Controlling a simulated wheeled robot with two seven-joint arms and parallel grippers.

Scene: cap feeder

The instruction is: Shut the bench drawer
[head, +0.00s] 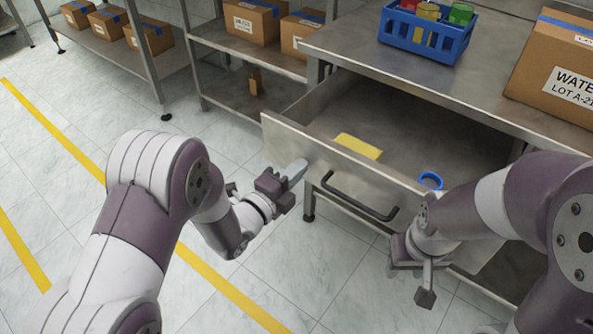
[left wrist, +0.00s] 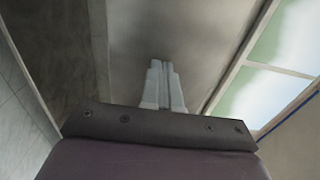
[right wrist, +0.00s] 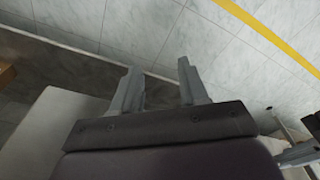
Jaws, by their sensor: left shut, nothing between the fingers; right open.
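The bench drawer (head: 290,143) is pulled out from under the steel bench in the head view. A yellow block (head: 358,146) and a blue ring (head: 430,180) lie inside it. Its dark bar handle (head: 358,197) is on the front panel. My left gripper (head: 296,170) is shut and empty, its fingertips at the left part of the drawer front; I cannot tell whether they touch. In the left wrist view its fingers (left wrist: 164,82) are together before a grey metal surface. My right gripper (right wrist: 158,85) is open and empty; in the head view it is below the drawer front's right part.
On the bench top (head: 440,85) stand a blue crate (head: 425,40) with coloured cups and a cardboard box (head: 550,60). Shelves with boxes (head: 250,22) are behind on the left. The tiled floor (head: 70,200) with yellow lines is clear.

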